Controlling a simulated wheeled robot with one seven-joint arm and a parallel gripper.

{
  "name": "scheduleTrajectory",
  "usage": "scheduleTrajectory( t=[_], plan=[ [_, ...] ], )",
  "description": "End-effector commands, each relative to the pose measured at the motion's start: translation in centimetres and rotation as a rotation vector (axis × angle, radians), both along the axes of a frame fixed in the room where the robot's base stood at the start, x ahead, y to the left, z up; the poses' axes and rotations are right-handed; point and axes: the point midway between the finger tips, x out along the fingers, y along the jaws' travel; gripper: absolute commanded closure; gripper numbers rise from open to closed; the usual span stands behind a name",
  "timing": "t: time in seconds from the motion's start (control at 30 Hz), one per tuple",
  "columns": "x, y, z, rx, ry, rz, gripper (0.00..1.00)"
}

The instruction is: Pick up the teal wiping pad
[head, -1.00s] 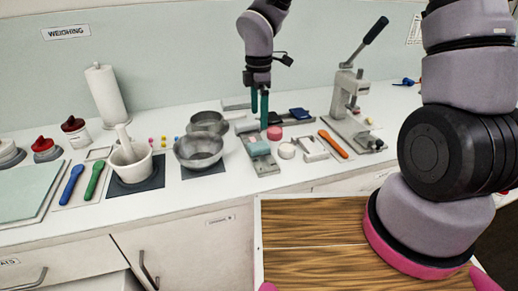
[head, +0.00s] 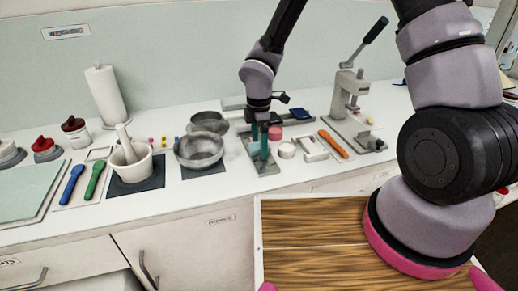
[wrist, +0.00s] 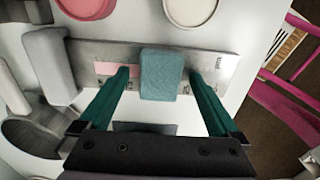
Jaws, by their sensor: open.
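The teal wiping pad (wrist: 162,75) is a small block lying on a grey metal plate (wrist: 220,68) in the wrist view. My gripper (wrist: 162,75) is open, with one teal finger on each side of the pad and a visible gap on both sides. In the head view my gripper (head: 259,142) points down over the grey plate (head: 268,170), and its fingers hide most of the pad. I cannot tell how far the fingertips are above the plate.
A pink round piece (head: 275,132) and a white round dish (head: 287,150) stand close by. An orange-handled tool (head: 333,144) and a lever press (head: 350,105) are to the right. A metal bowl (head: 199,150) and a mortar (head: 131,162) are to the left.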

Motion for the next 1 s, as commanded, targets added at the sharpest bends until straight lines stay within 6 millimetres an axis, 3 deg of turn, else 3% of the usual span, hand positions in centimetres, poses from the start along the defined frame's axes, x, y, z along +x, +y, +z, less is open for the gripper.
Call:
scheduleTrajectory(
  t=[0.13, 0.3, 0.4, 0.67, 1.0],
  plan=[
    [0.0, 0.0, 0.0, 0.0, 0.0, 0.0, 0.06],
    [0.0, 0.0, 0.0, 0.0, 0.0, 0.0, 0.71],
    [0.0, 0.0, 0.0, 0.0, 0.0, 0.0, 0.99],
    [0.0, 0.0, 0.6, 0.002, -0.002, -0.001, 0.99],
    [0.2, 0.0, 6.9, 0.001, -0.005, -0.003, 0.99]
  ],
)
